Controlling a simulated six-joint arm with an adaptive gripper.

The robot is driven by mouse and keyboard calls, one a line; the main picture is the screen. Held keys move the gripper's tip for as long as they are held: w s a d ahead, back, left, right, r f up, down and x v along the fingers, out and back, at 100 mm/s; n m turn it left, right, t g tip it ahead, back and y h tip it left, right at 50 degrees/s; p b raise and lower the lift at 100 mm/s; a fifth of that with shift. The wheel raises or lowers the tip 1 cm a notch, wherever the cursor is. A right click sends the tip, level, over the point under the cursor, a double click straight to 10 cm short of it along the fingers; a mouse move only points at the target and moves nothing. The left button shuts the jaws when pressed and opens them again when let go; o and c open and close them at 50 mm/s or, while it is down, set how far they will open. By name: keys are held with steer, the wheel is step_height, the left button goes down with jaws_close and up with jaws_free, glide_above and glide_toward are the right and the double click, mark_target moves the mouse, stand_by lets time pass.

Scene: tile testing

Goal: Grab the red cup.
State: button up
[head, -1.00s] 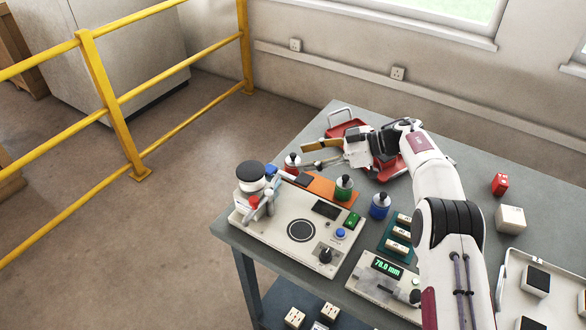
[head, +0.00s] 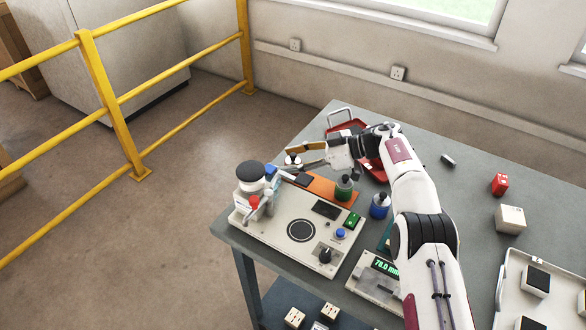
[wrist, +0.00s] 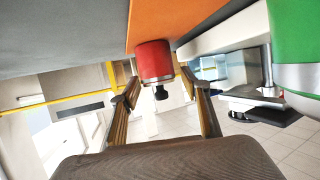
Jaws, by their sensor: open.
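The red cup (wrist: 153,60) is a red cylinder with a metal rim and a black knob. It stands at the edge of an orange mat (head: 322,187), and the wrist view shows it upside down. In the head view, my fingers hide most of it and its pale top with dark knob (head: 293,160) shows. My gripper (wrist: 160,86) is open, with one finger on each side of the cup. I cannot tell whether either finger touches it.
A green cup (head: 344,188) and a blue cup (head: 379,206) stand to the right. A testing device (head: 301,231) with a black-topped post is in front. The table's right-hand back area is mostly clear.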

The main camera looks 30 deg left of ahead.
stand_by(0.5)
jaws_close()
steer(key=shift+r, duration=5.05)
steer(key=shift+a, duration=0.1)
